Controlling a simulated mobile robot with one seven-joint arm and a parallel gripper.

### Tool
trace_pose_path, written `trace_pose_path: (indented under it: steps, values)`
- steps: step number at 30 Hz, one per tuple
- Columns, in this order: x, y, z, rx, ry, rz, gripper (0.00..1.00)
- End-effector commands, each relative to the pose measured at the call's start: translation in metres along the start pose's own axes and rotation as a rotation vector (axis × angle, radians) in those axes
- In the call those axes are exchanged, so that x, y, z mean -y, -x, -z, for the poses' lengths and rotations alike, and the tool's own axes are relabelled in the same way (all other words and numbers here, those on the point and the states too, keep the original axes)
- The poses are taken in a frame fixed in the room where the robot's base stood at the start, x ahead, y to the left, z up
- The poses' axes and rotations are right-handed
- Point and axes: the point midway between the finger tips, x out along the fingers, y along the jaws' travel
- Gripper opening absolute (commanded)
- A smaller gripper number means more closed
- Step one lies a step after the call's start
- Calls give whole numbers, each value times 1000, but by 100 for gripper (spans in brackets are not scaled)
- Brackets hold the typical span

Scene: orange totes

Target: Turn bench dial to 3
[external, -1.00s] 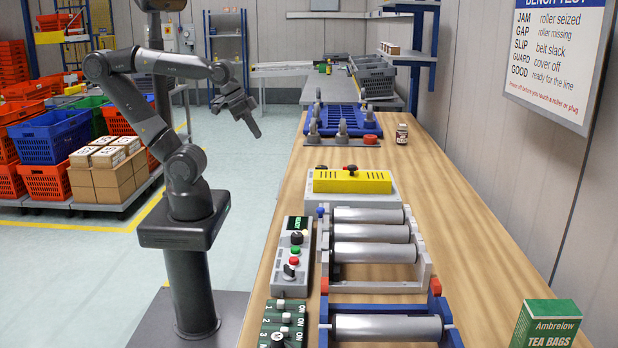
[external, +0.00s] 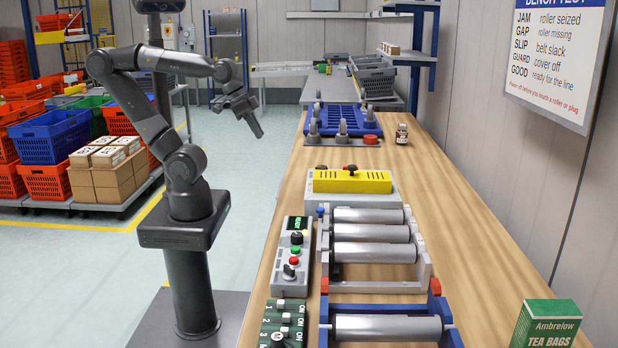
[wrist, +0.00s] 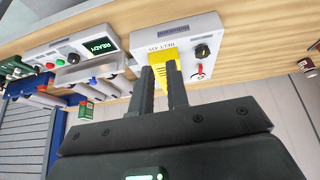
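I cannot tell which knob is the bench dial. A grey control box (external: 292,258) on the bench has a READY display, a black knob (external: 297,238), green and red buttons and a dial (external: 289,271) at its near end. Its numbers are too small to read. A green switch panel (external: 270,322) in front also has a round knob (external: 278,340). In the wrist view, a grey unit (wrist: 180,30) carries a black knob (wrist: 203,52). My gripper (external: 260,133) is open and empty, in the air left of the bench. Its fingers (wrist: 160,68) overlap a yellow cover there.
A roller frame (external: 425,270) and the yellow-covered unit (external: 350,182) stand right of the control box. A blue rack (external: 340,118), small jar (external: 402,134) and tea box (external: 546,325) are on the bench.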

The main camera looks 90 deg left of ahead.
Motion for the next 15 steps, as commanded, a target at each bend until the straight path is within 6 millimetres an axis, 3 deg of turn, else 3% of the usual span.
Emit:
trace_pose_path:
  steps: [8,12,15]
  values:
    - [-46,-20,48,139,99,-85,38]
    - [-80,-36,72,222,160,-100,49]
    - [-108,-51,85,280,200,-94,51]
